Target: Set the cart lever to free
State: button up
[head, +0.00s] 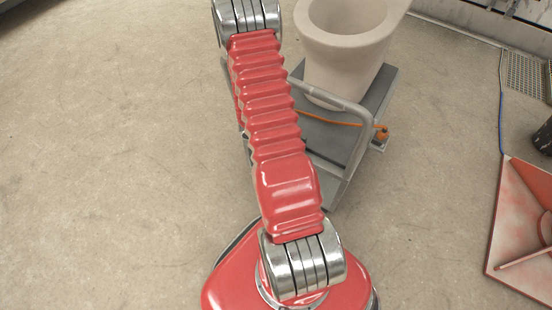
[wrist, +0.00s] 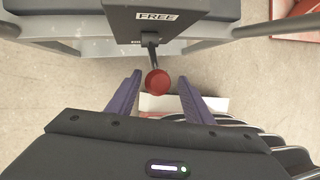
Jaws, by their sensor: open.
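The cart (head: 345,125) stands ahead in the head view, a grey platform with a tubular handle, partly hidden behind my arm. In the wrist view a dark housing on the cart (wrist: 180,12) carries a label reading FREE (wrist: 155,15). Below the label the cart lever (wrist: 152,50) sticks out, a dark rod with a round red knob (wrist: 157,81). My gripper (wrist: 158,84) is open, with its two purple fingers on either side of the knob. The knob lies between the fingertips, and I see a gap on both sides. The gripper is not visible in the head view.
A large pale pot (head: 345,50) stands on the cart. An orange strap (head: 330,120) runs across the platform. A red and white panel (head: 520,225) lies at the right, near a blue line on the floor. The concrete floor at the left is clear.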

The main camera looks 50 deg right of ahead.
jog(key=shift+r, duration=0.1)
jog(key=shift+w+a+r, duration=0.2)
jog(key=shift+w+r, duration=0.05)
jog(key=shift+r, duration=0.3)
jog(key=v, duration=1.2)
jog(key=shift+s+r, duration=0.1)
jog(key=shift+r, duration=0.05)
